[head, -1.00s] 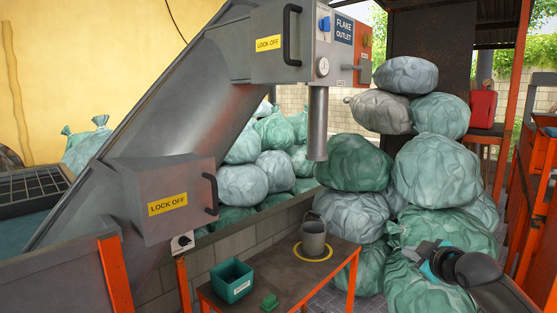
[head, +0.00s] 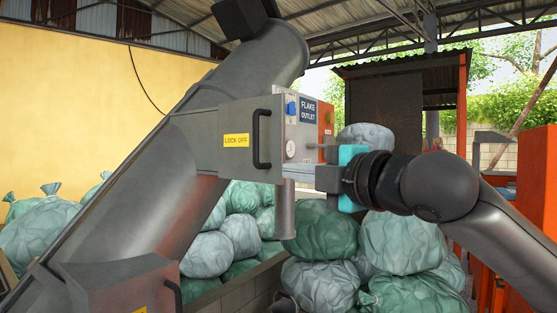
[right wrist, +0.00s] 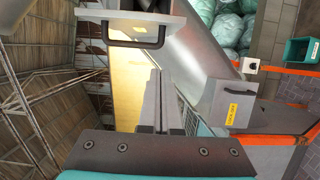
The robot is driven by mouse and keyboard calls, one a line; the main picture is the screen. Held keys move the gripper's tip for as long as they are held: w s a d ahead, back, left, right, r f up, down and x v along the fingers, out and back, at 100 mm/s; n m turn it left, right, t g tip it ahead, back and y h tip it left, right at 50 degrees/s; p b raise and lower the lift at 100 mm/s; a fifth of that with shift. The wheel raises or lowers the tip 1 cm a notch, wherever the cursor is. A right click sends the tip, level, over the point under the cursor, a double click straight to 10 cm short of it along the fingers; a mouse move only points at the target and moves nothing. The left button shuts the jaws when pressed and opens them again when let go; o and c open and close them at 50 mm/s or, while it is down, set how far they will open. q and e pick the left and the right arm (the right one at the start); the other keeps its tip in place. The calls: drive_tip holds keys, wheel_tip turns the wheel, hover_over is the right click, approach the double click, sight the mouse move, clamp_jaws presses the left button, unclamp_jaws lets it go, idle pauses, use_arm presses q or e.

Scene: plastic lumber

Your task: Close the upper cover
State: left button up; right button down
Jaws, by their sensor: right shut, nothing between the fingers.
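The upper cover (head: 222,140) is a grey box-like panel with a yellow LOCK OFF label and a black handle (head: 256,139), high on the slanted grey conveyor tube. I cannot tell whether it is ajar. In the right wrist view, a pale panel (right wrist: 90,18) with a black handle shows at the top. My right gripper (head: 306,172) is shut and empty, right of the cover beside the flake outlet panel (head: 303,135). In the right wrist view its fingers (right wrist: 162,80) are together, apart from the handle. My left gripper is not in view.
A lower grey LOCK OFF box (head: 125,287) sits below on the conveyor; it also shows in the right wrist view (right wrist: 230,103). A grey outlet pipe (head: 284,212) hangs under the panel. Piled green bags (head: 402,242) stand behind and below my right arm.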

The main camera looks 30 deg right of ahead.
drive_tip(key=p, duration=0.5)
approach(268, 166)
drive_tip(key=w+a, duration=0.4)
drive_tip(key=w, duration=0.1)
drive_tip(key=d, duration=0.3)
drive_tip(key=shift+w+d, duration=0.3)
drive_tip(key=shift+d, duration=0.05)
drive_tip(key=shift+w, duration=0.1)
